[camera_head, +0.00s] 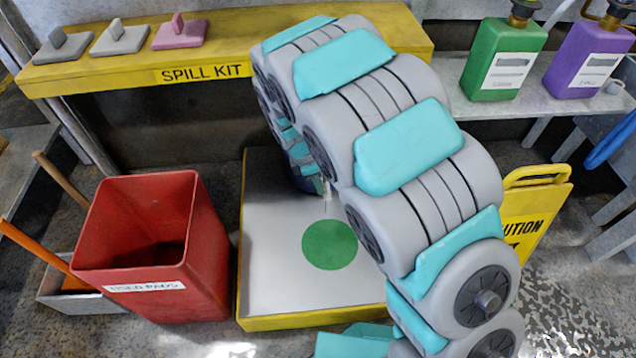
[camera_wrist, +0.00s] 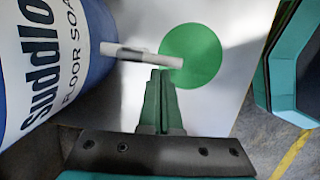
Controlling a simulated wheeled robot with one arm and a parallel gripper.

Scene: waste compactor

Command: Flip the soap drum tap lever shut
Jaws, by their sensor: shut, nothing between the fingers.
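The soap drum (camera_wrist: 50,65) is blue and white with "FLOOR SOAP" lettering and fills the left of the wrist view. A pale tap lever (camera_wrist: 140,55) sticks out from the drum's side to the right, over the green disc. My gripper (camera_wrist: 161,75) is shut and empty, its tips just below the lever's outer part in the picture. I cannot tell whether they touch it. In the head view my arm hides most of the drum; a small piece of the tap (camera_head: 327,192) shows beside the arm.
A white platform (camera_head: 270,240) with yellow edges and a green disc (camera_head: 329,245) lies beneath. A red bin (camera_head: 200,245) stands to its left and a yellow caution sign (camera_head: 540,205) to the right. The yellow spill kit shelf (camera_head: 110,75) is behind.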

